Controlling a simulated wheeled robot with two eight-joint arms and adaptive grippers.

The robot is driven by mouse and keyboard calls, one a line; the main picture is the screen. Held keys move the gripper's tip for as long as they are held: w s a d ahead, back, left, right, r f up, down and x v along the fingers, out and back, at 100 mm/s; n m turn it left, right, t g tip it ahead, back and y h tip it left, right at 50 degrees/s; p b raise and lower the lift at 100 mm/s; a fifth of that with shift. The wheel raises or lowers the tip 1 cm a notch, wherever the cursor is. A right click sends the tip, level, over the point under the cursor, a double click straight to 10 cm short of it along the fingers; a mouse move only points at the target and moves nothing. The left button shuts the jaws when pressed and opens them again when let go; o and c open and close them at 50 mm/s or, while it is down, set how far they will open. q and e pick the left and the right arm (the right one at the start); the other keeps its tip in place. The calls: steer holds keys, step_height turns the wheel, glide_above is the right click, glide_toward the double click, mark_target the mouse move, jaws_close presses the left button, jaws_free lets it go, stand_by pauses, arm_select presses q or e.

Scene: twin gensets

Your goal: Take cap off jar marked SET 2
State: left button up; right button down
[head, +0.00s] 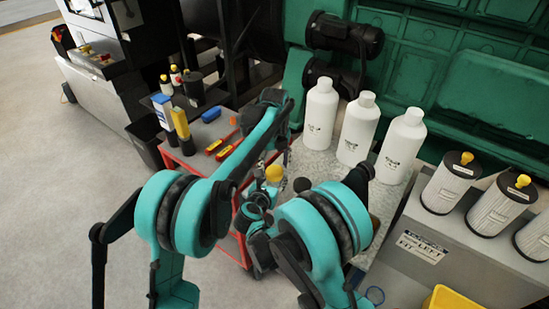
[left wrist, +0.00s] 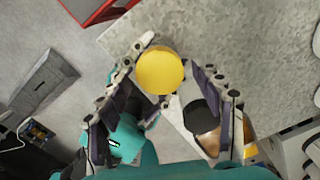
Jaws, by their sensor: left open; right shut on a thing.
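A jar with a round yellow cap (left wrist: 160,72) is seen from above in the left wrist view; the cap also shows in the head view (head: 274,173). My left gripper (left wrist: 163,78) is open, with one finger on each side of the yellow cap; I cannot tell whether they touch it. My right gripper (head: 258,212) is low beside the cap, mostly hidden by my arms, and shut on what appears to be this jar. A second jar, amber with a black cap (left wrist: 201,116), stands close by; its cap shows in the head view (head: 302,185). No SET 2 marking is readable.
Three white bottles (head: 357,130) stand at the back of the grey bench. Several filters with yellow knobs (head: 449,183) are at the right, near a yellow bin (head: 443,298). A red cart (head: 188,160) holds tools at the left. Open floor lies further left.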

arm_select(q)
steer(key=shift+f, duration=0.35)
steer(key=c, duration=1.2)
steer(key=shift+c, duration=0.3)
